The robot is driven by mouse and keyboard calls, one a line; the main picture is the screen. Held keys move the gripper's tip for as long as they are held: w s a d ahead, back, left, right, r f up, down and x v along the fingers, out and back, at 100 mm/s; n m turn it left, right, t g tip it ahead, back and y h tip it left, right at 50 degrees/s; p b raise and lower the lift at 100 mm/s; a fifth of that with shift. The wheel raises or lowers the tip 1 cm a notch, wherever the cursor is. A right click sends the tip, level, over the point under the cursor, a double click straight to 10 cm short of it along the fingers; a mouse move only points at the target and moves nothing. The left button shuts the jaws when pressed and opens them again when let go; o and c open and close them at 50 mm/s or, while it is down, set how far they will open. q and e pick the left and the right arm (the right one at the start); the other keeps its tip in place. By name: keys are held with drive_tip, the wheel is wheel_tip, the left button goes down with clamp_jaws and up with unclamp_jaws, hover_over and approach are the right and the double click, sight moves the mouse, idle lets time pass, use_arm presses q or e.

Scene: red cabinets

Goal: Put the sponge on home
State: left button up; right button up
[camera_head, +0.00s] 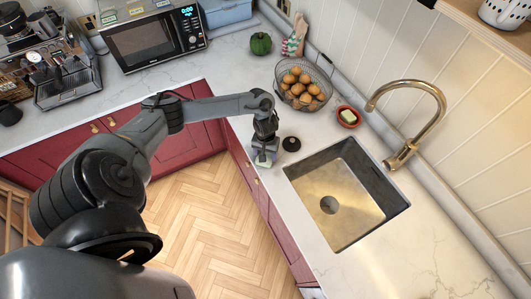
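My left arm reaches in from the lower left, and its gripper (264,157) points down at the counter's edge, left of the sink. A small pale green block, which looks like the sponge (263,161), shows at the fingertips, partly covered by them. I cannot tell whether the fingers are closed on it. A red dish (348,124) stands behind the sink with a pale, greenish block (347,115) in it, a sponge or soap. My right gripper is not in view.
A small black round object (291,144) lies just right of the gripper. The sink (340,205) with a gold tap (432,125) is to the right.

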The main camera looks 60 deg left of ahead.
use_arm(q)
drive_tip(key=o, duration=1)
wheel_tip(320, 180, up, 11)
drive_tip(key=p, duration=0.3)
drive_tip(key=w+d+f+m+t+h, duration=0.2)
drive_tip(key=d+m+t, duration=0.55)
drive_tip(key=d, duration=1.95)
drive_tip(key=s+d+r+m, duration=0.3)
drive_tip(key=s+a+r+g+y, duration=0.1)
drive_tip(key=s+a+r+g, duration=0.1)
drive_tip(key=s, duration=0.3)
drive_tip(key=s+a+r+g, duration=0.2)
drive_tip(key=s+a, duration=0.1)
drive_tip(key=s, duration=0.3)
drive_tip(key=shift+s+y, duration=0.3)
drive_tip(key=shift+y, duration=0.1)
